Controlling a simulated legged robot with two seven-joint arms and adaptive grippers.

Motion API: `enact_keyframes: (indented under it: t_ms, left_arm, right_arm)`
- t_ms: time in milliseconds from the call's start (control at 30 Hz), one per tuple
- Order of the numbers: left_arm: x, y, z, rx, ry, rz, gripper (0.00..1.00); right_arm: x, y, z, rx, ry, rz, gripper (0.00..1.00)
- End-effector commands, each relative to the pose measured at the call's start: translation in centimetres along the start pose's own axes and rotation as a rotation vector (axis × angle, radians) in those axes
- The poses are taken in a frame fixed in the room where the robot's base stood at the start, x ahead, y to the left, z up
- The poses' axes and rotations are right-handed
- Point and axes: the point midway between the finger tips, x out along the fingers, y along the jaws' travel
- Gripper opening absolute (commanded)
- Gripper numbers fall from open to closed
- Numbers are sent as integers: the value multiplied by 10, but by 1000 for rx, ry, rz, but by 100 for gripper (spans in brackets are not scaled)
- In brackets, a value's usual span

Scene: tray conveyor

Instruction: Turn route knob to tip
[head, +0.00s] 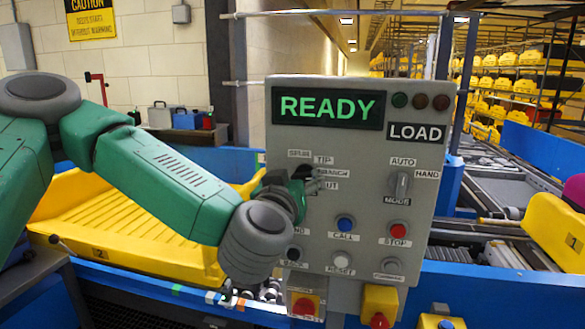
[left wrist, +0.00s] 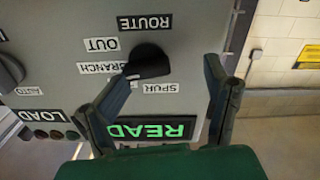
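The grey control panel (head: 355,225) faces me, with a lit READY display (head: 327,106). The route knob (left wrist: 148,64) is black and shows in the left wrist view among the labels ROUTE, OUT, BRANCH and SPUR. The TIP label (head: 323,160) shows in the head view; I do not see it in the left wrist view. My left gripper (head: 308,184) is at the panel in front of the knob and hides it in the head view. Its two fingers are apart, with the knob seen between their tips. I cannot tell whether they touch it. My right gripper is not in view.
A mode knob (head: 400,184) sits to the right on the panel, with CALL (head: 345,223) and STOP (head: 398,229) buttons below. A yellow tray (head: 110,215) lies behind my left arm. A blue rail runs below the panel.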

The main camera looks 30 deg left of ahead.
Motion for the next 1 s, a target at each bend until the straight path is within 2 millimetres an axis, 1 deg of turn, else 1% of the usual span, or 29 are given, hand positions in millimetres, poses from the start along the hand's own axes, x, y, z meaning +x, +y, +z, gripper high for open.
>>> enact_keyframes:
  t_ms: [33,133,400,467,500,533,600,700,800,833,867,900,1000]
  left_arm:
    - [7,0,-2,-1,7,-12,62]
    - [12,0,-2,0,8,-12,62]
    - [12,-10,-2,-7,6,-8,62]
    - [12,-12,-2,-9,6,-8,42]
    - [12,-12,-2,-9,6,-8,28]
    - [12,-12,-3,-9,6,-8,18]
    - [12,-11,-3,-8,7,-11,13]
    - [12,-9,-3,-6,8,-15,12]
    - [13,-10,-3,-5,8,-17,13]
    - [13,-10,-3,-5,9,-17,45]
    - [13,-9,-3,-5,9,-17,56]
    - [13,-9,-3,-5,8,-16,62]
    - [12,-8,-3,-5,7,-13,62]
  right_arm:
    - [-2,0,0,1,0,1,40]
    - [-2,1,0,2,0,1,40]
    - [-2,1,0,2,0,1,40]
    - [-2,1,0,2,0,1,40]
    - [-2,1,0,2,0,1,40]
    - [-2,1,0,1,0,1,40]
    - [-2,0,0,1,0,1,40]
    - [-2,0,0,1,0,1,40]
    - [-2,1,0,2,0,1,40]
    - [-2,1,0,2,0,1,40]
    - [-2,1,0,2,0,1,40]
    - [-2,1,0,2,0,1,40]
    - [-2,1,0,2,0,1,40]
